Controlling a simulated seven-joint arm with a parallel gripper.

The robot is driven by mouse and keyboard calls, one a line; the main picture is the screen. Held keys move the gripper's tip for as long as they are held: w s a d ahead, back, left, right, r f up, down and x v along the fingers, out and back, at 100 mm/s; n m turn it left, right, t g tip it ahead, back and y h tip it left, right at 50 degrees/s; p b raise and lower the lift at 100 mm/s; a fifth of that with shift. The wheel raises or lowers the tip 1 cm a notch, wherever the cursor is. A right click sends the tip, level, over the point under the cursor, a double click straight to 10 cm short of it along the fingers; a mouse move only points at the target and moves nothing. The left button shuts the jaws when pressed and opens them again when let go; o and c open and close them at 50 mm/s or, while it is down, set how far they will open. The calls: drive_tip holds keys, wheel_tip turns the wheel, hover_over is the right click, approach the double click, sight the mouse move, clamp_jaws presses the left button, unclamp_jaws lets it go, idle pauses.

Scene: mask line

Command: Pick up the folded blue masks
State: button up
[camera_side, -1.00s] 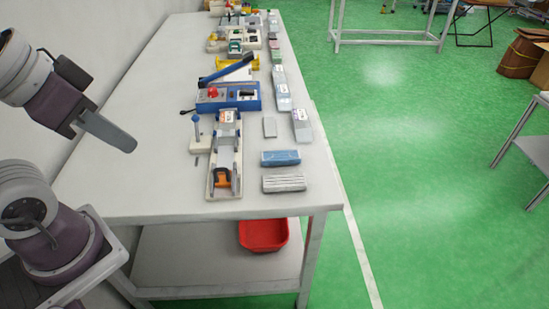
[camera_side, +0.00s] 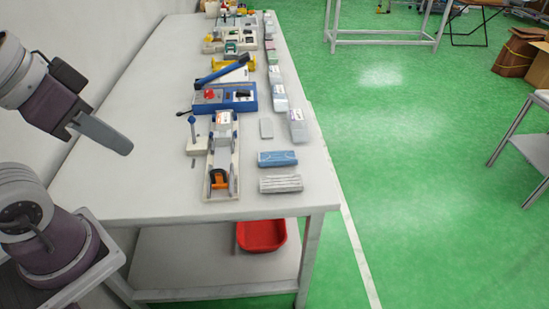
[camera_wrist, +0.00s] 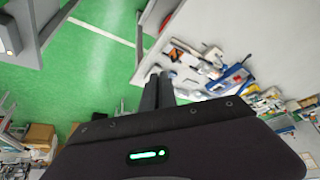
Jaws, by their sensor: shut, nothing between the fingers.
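The folded blue masks (camera_side: 278,158) lie as a flat stack near the right edge of the white table in the side view. My gripper (camera_side: 128,149) is over the table's left side, well left of the blue masks and above the tabletop. Its fingers are shut together and empty. In the wrist view, my gripper's fingers (camera_wrist: 155,78) point toward the table's edge and partly cover it. I cannot make out the blue masks clearly in the wrist view.
A white stack (camera_side: 281,183) lies just in front of the blue masks. A jig with an orange part (camera_side: 219,179) stands to their left, a blue machine with a lever (camera_side: 228,103) behind it. A red bin (camera_side: 262,235) is on the lower shelf. The table's front left is clear.

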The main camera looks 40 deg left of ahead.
drive_tip(key=o, duration=1.3)
drive_tip(key=shift+c, duration=0.2)
drive_tip(key=m+g+h, duration=0.2)
drive_tip(key=m+h, duration=0.1)
drive_tip(key=m, duration=0.6)
hover_over(276, 155)
drive_tip(key=s+a, duration=0.2)
drive_tip(key=s, duration=0.1)
drive_tip(key=f, duration=1.9)
drive_tip(key=shift+w+a+f, duration=0.1)
drive_tip(key=shift+a+f, duration=0.1)
drive_tip(key=shift+f, duration=0.2)
drive_tip(key=x, duration=0.8)
drive_tip(key=shift+d+f, duration=0.1)
drive_tip(key=shift+f, duration=0.1)
